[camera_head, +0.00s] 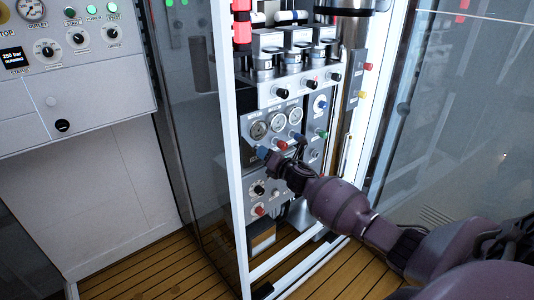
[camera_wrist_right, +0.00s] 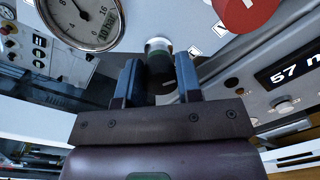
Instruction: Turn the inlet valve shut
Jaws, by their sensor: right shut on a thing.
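My right gripper (camera_head: 280,150) reaches in from the right to the front of the fill panel (camera_head: 245,172), just below its row of gauges. In the right wrist view, the gripper's two blue-grey fingers (camera_wrist_right: 159,82) stand on either side of a dark valve knob (camera_wrist_right: 161,68) with a silver collar, and are shut on it. No label naming this knob as the inlet valve is readable. The fingers and wrist hide most of the knob in the head view. My left gripper is not in view.
A round gauge (camera_wrist_right: 85,14) and a red knob (camera_wrist_right: 245,12) are close to the fingers. Black knobs (camera_head: 312,83) stick out above the gauges. The white frame post (camera_head: 230,150) borders the panel at left. A control console (camera_head: 65,70) stands further left.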

